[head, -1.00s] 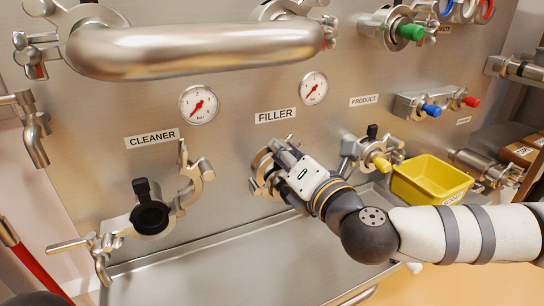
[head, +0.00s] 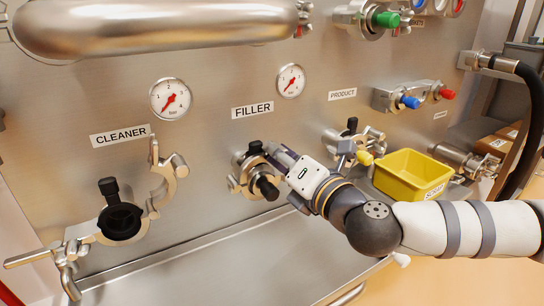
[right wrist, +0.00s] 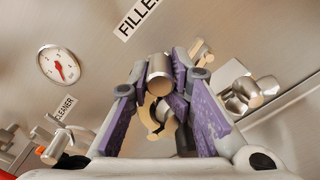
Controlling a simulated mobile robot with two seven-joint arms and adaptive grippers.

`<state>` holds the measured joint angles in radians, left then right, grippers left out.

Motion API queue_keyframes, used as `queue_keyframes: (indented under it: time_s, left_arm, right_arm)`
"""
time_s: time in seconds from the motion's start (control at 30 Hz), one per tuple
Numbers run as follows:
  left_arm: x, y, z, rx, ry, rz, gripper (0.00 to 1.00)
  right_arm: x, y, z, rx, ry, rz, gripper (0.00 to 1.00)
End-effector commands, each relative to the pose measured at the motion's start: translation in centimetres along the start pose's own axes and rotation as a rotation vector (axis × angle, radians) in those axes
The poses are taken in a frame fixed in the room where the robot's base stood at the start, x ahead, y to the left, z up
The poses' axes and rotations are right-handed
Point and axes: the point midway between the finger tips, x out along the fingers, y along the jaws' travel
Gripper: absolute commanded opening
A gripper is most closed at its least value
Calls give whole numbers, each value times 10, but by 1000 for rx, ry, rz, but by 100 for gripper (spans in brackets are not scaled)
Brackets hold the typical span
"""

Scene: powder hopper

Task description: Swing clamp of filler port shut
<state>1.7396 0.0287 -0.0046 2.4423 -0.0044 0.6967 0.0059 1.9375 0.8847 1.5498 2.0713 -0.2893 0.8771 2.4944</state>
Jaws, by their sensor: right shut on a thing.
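The filler port (head: 245,180) is on the steel panel below the FILLER label (head: 252,110). It has a metal clamp around it, with a black knob at the top and a dark stub (head: 266,188) pointing out. My right gripper (head: 273,158) reaches in from the right and covers the clamp's right side. In the right wrist view, the purple-padded fingers (right wrist: 165,95) are shut on a metal cylinder of the filler clamp (right wrist: 160,75). A tan curved clamp edge shows behind it. Whether the clamp is fully closed cannot be told. My left gripper is not in view.
The cleaner port (head: 120,220) with its open clamp is to the left. The product port (head: 350,142) and a yellow bin (head: 410,175) are close on the right. A thick steel pipe (head: 150,25) runs above. A steel tray (head: 190,270) lies below.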

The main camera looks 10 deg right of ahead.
Motion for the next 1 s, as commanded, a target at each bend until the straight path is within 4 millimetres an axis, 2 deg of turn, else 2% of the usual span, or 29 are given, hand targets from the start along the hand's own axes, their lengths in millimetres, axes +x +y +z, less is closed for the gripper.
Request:
queue_keyframes:
  time_s: [0.03, 0.07, 0.23, 0.5, 0.53, 0.6, 1.0]
  left_arm:
    - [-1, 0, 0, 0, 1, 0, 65]
    - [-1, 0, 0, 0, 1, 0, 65]
    - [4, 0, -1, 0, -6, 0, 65]
    - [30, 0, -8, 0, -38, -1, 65]
    - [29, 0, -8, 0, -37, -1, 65]
    - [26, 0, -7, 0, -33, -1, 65]
    - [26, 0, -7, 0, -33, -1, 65]
  right_arm:
    - [2, 0, 15, -6, -36, -4, 0]
    - [2, 0, 15, -6, -36, -4, 0]
    - [2, -6, 12, -5, -35, -6, 0]
    - [2, -36, 1, -4, -33, -9, 0]
    - [2, -36, 2, -4, -33, -8, 20]
    - [2, -32, 5, -5, -34, -6, 36]
    - [1, -31, 0, -1, -21, -5, 37]
